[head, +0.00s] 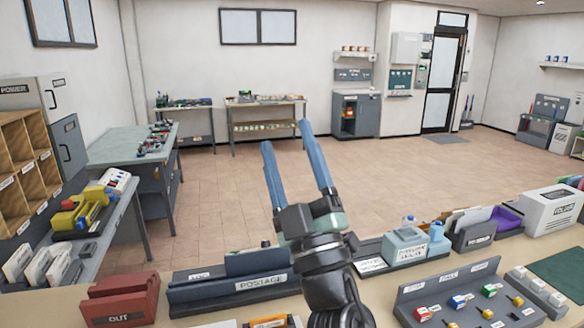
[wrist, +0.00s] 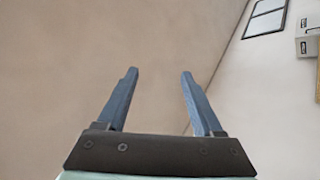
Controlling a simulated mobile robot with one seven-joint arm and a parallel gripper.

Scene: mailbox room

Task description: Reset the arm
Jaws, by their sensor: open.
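My gripper (head: 286,137) points upward above the near counter in the head view, with its two blue fingers apart and nothing between them. In the wrist view my gripper (wrist: 158,72) also shows open and empty, with plain wall behind it. My dark wrist and forearm rise from the bottom middle of the head view. They hide part of the counter.
The near counter (head: 377,292) holds a red OUT tray (head: 120,302), a dark POSTAGE tray (head: 230,291), a teal box (head: 405,246) and a key board (head: 466,297). A workbench (head: 115,146) and shelves stand left. The middle floor (head: 230,190) is clear.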

